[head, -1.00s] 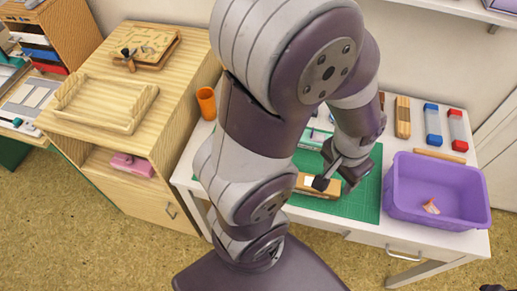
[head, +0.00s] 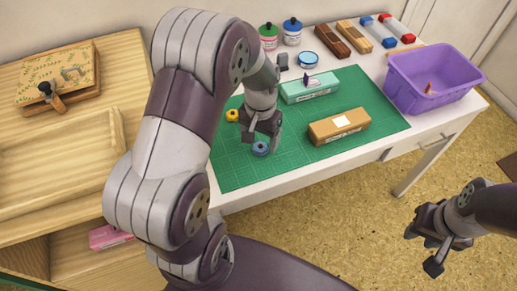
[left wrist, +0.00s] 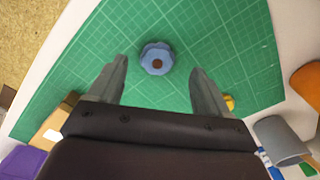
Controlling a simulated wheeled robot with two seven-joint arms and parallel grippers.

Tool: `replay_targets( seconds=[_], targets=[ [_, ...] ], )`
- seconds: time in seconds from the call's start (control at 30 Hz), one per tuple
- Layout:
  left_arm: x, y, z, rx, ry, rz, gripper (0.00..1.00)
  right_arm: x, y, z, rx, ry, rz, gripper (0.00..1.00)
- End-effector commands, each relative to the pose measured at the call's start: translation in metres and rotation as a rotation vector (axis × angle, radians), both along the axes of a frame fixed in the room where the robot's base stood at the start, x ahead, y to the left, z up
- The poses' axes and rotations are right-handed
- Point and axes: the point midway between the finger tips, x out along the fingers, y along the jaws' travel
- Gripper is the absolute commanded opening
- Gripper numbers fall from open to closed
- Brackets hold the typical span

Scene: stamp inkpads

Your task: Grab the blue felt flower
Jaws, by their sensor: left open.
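The blue felt flower (head: 260,149) lies on the green cutting mat (head: 230,178). In the left wrist view the flower (left wrist: 156,58) is a scalloped blue disc with a brown centre, ahead of and between my open fingers. My left gripper (head: 262,136) is just above the flower in the head view, open and empty. In the left wrist view its fingers (left wrist: 158,75) stand apart on either side of the flower, not touching it. My right gripper (head: 431,250) hangs empty over the floor at the lower right, fingers apart.
A yellow flower (head: 232,115) lies left of my left gripper. A teal box (head: 310,88) and a brown box (head: 339,126) stand on the mat to the right. A purple bin (head: 430,95) stands at the table's right end. Jars (head: 291,35) stand behind.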

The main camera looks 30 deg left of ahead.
Motion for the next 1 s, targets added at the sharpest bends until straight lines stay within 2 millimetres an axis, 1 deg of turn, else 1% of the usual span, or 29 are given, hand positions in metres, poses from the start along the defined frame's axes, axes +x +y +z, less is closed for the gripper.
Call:
replay_targets(
  seconds=[0.03, 0.13, 0.37, 0.47, 0.5, 0.53, 0.57, 0.87, 1.0],
  targets=[
    [0.000, 0.000, -0.012, 0.000, 0.003, 0.000, 0.78, 0.000, 0.000, -0.004, 0.000, 0.000, 0.000, 0.37],
    [0.000, 0.000, -0.023, 0.000, 0.001, 0.000, 0.78, 0.000, 0.000, -0.005, 0.000, 0.000, 0.000, 0.37],
    [0.000, 0.000, -0.024, 0.000, -0.001, 0.000, 0.78, 0.000, 0.000, -0.005, 0.000, 0.000, 0.000, 0.37],
    [0.000, 0.000, -0.024, 0.000, -0.001, 0.000, 0.49, 0.000, 0.000, -0.005, 0.000, 0.000, 0.000, 0.37],
    [0.000, 0.000, -0.024, 0.000, -0.001, 0.000, 0.36, 0.000, 0.000, -0.005, 0.000, 0.000, 0.000, 0.37],
    [0.000, 0.000, -0.024, 0.000, -0.001, 0.000, 0.26, 0.000, 0.000, -0.005, 0.000, 0.000, 0.000, 0.37],
    [0.000, 0.000, -0.024, 0.000, -0.001, 0.000, 0.19, 0.000, 0.000, -0.005, 0.000, 0.000, 0.000, 0.37],
    [0.000, 0.000, -0.024, 0.000, -0.001, 0.000, 0.19, 0.000, 0.000, -0.005, 0.000, 0.000, 0.000, 0.37],
    [0.000, 0.000, -0.017, 0.000, -0.001, 0.000, 0.19, 0.000, 0.000, -0.003, 0.000, 0.000, 0.000, 0.37]
  ],
)
